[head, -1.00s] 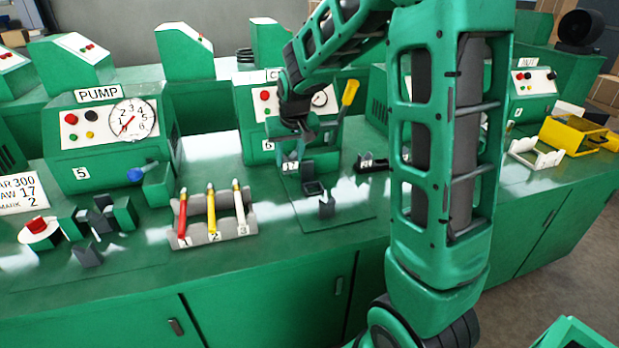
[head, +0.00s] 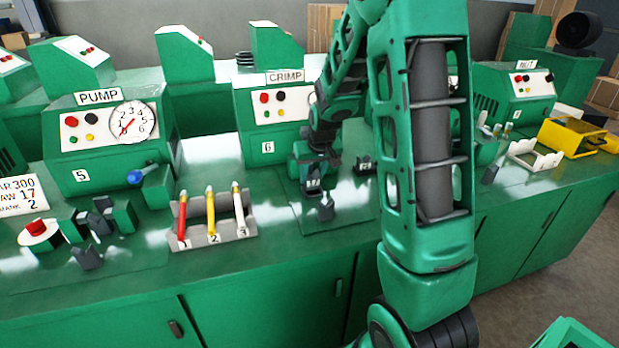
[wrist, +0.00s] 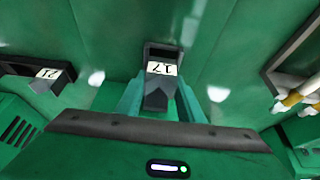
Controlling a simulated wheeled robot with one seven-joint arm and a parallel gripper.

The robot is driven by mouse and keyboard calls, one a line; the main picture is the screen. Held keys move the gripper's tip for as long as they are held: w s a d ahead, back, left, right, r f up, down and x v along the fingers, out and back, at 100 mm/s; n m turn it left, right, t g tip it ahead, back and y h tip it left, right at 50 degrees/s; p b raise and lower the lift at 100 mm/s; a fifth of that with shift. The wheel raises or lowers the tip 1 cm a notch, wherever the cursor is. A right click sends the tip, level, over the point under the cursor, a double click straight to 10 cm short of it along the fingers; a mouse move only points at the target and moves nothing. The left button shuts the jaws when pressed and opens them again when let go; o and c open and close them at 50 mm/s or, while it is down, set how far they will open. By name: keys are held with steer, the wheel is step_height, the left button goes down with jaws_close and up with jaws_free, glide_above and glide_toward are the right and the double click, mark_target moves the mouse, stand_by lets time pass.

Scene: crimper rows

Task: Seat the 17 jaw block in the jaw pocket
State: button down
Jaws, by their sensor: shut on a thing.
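The dark 17 jaw block (wrist: 155,98), with its white label, is between the two green fingers of my gripper (wrist: 160,103) in the wrist view. My gripper is shut on it. The dark-walled jaw pocket (wrist: 162,50) shows just beyond the label, and the block overlaps its near edge in the picture. I cannot tell whether the block touches or enters the pocket. In the head view my gripper (head: 312,185) is low in front of the CRIMP machine (head: 270,105), and it mostly hides the pocket.
A dark notched block (head: 326,209) stands just in front of my gripper. A dark holder labelled 21 (wrist: 40,74) lies to the left in the wrist view. A rack (head: 212,235) with red, yellow and white handles stands left in the head view. Bench between is clear.

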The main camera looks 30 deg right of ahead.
steer(key=c, duration=1.3)
jaws_free()
steer(key=shift+s+f, duration=0.15)
steer(key=shift+f, duration=0.15)
steer(key=shift+o, duration=0.5)
steer(key=shift+r, duration=0.1)
